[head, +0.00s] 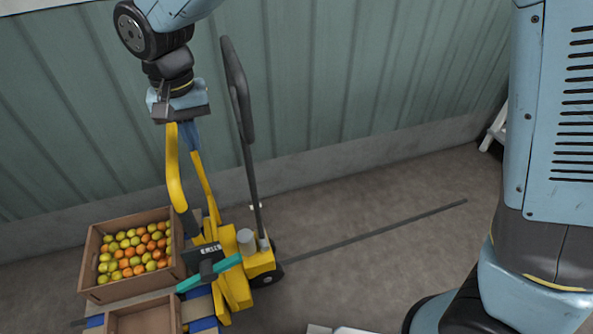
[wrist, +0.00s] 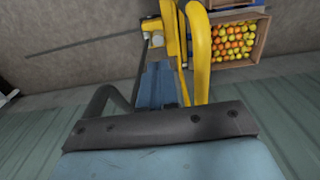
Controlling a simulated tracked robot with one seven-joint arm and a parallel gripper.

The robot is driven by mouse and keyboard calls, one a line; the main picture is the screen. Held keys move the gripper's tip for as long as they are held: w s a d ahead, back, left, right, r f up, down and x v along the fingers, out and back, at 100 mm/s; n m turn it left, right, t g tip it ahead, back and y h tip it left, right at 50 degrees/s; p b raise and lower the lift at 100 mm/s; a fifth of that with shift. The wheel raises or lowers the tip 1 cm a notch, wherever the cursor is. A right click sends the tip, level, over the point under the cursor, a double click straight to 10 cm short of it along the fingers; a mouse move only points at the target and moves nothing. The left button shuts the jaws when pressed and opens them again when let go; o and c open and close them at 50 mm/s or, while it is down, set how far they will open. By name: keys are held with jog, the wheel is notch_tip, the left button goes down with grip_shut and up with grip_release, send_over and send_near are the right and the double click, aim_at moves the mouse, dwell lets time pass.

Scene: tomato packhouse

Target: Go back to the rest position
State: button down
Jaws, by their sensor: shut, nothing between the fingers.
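My gripper (head: 193,150) hangs down from the upper left of the head view, empty. Its blue fingers are together. In the wrist view, my gripper (wrist: 157,66) shows as a blue shape beyond the dark screwed bar, with nothing held. It is in front of or beside the yellow curved bars (head: 174,180) of a yellow machine; I cannot tell if they touch. The bars also show in the wrist view (wrist: 200,45).
A wooden crate (head: 136,294) of red, orange and yellow-green tomatoes stands at lower left. An empty wooden box (head: 145,318) is below it. A black upright handle (head: 240,95) rises close right of my gripper. A corrugated wall (head: 340,80) stands behind; the floor (head: 370,205) at centre right is mostly clear.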

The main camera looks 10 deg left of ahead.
jog(key=w+d+r+m+t, duration=0.1)
jog(key=w+d+r, duration=0.3)
jog(key=d, duration=0.5)
jog(key=w+d+r+m+t, duration=0.1)
jog(key=w+d+r, duration=0.25)
jog(key=d, duration=0.55)
jog(key=w+d+r+m, duration=0.1)
jog(key=w+d+r, duration=0.3)
jog(key=d, duration=0.5)
jog(key=s+d+m+t, duration=0.1)
jog(key=s+d, duration=0.3)
jog(key=d, duration=0.9)
jog(key=s+d+m+t, duration=0.2)
jog(key=s+d, duration=0.2)
jog(key=d, duration=0.9)
jog(key=shift+s+r+t, duration=0.3)
jog(key=shift+s+r, duration=0.1)
jog(key=shift+r, duration=0.05)
